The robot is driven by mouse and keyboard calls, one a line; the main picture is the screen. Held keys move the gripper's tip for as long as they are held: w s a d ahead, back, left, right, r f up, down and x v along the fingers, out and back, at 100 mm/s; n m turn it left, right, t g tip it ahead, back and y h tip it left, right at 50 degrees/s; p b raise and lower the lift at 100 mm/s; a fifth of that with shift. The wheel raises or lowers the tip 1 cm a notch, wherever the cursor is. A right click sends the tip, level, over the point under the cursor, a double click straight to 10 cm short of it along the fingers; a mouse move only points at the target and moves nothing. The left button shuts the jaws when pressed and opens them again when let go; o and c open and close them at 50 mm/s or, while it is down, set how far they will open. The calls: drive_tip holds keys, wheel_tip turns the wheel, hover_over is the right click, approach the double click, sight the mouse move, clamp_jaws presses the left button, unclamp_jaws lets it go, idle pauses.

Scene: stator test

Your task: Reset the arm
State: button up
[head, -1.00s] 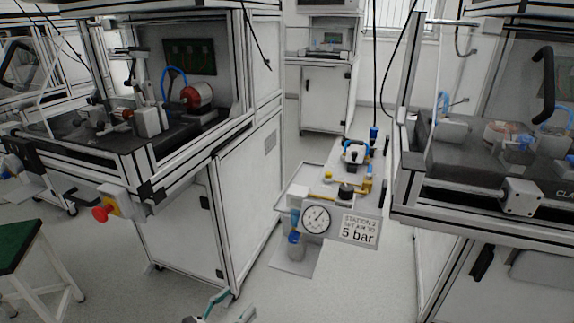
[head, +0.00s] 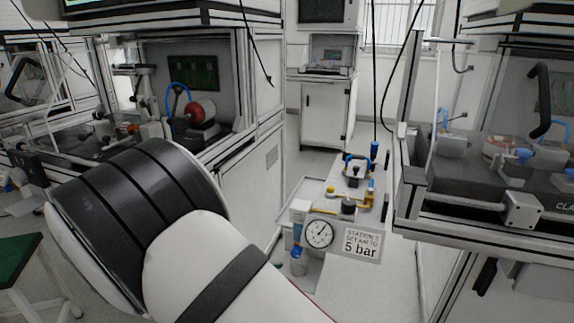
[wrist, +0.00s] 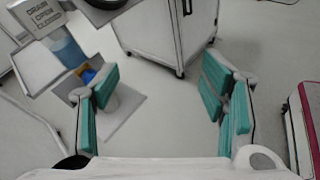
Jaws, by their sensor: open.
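My gripper (wrist: 160,98) shows in the wrist view with its teal-padded fingers spread wide and nothing between them. In the head view my white and black arm fills the lower left and middle, in front of the left workstation, and the gripper itself cannot be seen there.
A pressure station with a round gauge (head: 319,234) and a "5 bar" label (head: 361,243) stands mid-right. Enclosed workstations flank it, with a red cylindrical part (head: 201,110) in the left one. A white cabinet (head: 326,113) is behind. A green-topped stool (head: 18,262) is lower left.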

drive_tip(key=s+d+r+m+g+y, duration=0.3)
drive_tip(key=s+d+r+m+g, duration=0.15)
drive_tip(key=d+r, duration=0.4)
drive_tip(key=s+d+r+m+g+y, duration=0.3)
drive_tip(key=s+d+r+m, duration=0.35)
drive_tip(key=d, duration=0.25)
drive_tip(key=s+d+r+m+t+y, duration=0.15)
drive_tip(key=s+m+y, duration=0.3)
drive_tip(key=s, duration=0.55)
drive_tip(key=s+d+r+m+y, duration=0.25)
drive_tip(key=s+m, duration=0.25)
drive_tip(key=s, duration=0.4)
wheel_tip(320, 180, up, 28)
drive_tip(key=t+p, duration=0.4)
drive_tip(key=p, duration=2.2)
drive_tip(key=shift+s+a, duration=0.15)
drive_tip(key=shift+a, duration=0.05)
